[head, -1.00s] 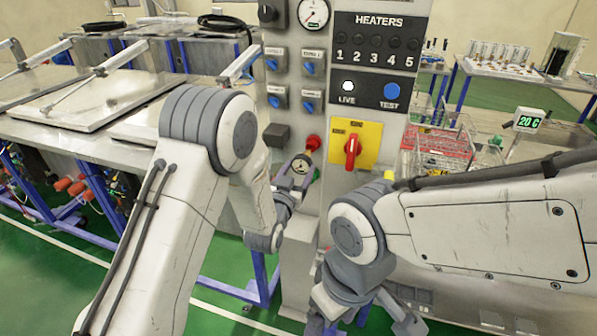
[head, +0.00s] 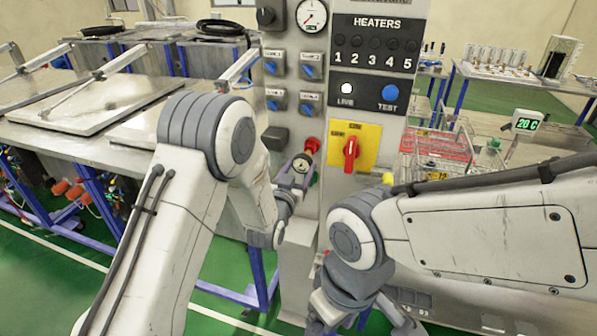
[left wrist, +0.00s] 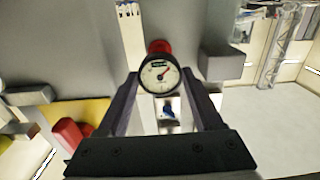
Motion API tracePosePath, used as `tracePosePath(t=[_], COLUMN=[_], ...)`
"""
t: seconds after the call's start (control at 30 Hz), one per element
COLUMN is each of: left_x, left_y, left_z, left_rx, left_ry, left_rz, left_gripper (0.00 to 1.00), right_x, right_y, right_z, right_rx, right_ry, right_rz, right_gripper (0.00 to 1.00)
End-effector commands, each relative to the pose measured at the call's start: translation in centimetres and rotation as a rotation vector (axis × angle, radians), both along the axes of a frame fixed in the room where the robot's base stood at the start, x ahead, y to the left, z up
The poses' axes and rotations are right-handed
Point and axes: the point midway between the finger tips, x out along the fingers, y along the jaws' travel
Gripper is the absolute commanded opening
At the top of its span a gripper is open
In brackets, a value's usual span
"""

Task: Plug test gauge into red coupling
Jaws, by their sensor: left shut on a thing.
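The test gauge (head: 300,165), a small round dial with a pale face, is held in my left gripper (head: 292,178) in front of the grey panel. In the left wrist view the gauge (left wrist: 160,74) sits between the tips of my left fingers (left wrist: 162,95), its dial facing the camera. The red coupling (head: 312,144) is just above the gauge in the head view. In the left wrist view the red coupling (left wrist: 159,47) shows directly behind the dial, partly hidden. I cannot tell whether the gauge touches it. My right gripper (head: 345,318) is low, partly cut off, its fingertips unclear.
A yellow plate with a red rotary switch (head: 350,153) is right of the coupling. A dark grey box (head: 275,138) is to its left. Something green shows beside the gauge. Benches stand at left, and a wire basket (head: 437,150) at right.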

Motion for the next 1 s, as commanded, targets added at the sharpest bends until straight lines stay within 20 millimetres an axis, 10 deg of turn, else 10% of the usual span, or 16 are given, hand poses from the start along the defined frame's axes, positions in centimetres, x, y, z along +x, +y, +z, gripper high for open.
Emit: tracePosePath(t=[0.73,0.77,0.8,1.0], left_x=[1.6,1.6,1.6,1.6], left_y=[-0.5,-0.5,-0.5,-0.5], left_z=[0.0,0.1,0.1,0.0], left_rx=[-0.001,-0.001,-0.001,0.0], left_ry=[-0.002,-0.002,-0.002,0.001], left_rz=[0.0,0.0,0.0,0.0], left_gripper=[0.1,0.75,0.91,1.0], right_x=[0.0,0.0,0.0,0.0], right_y=[0.0,0.0,0.0,0.0], right_z=[-0.7,-0.6,-0.6,-0.6], right_rx=[0.0,0.0,0.0,0.0], right_ry=[0.0,0.0,0.0,0.0], right_rz=[0.0,0.0,0.0,0.0], right_gripper=[0.8,0.8,0.8,0.8])
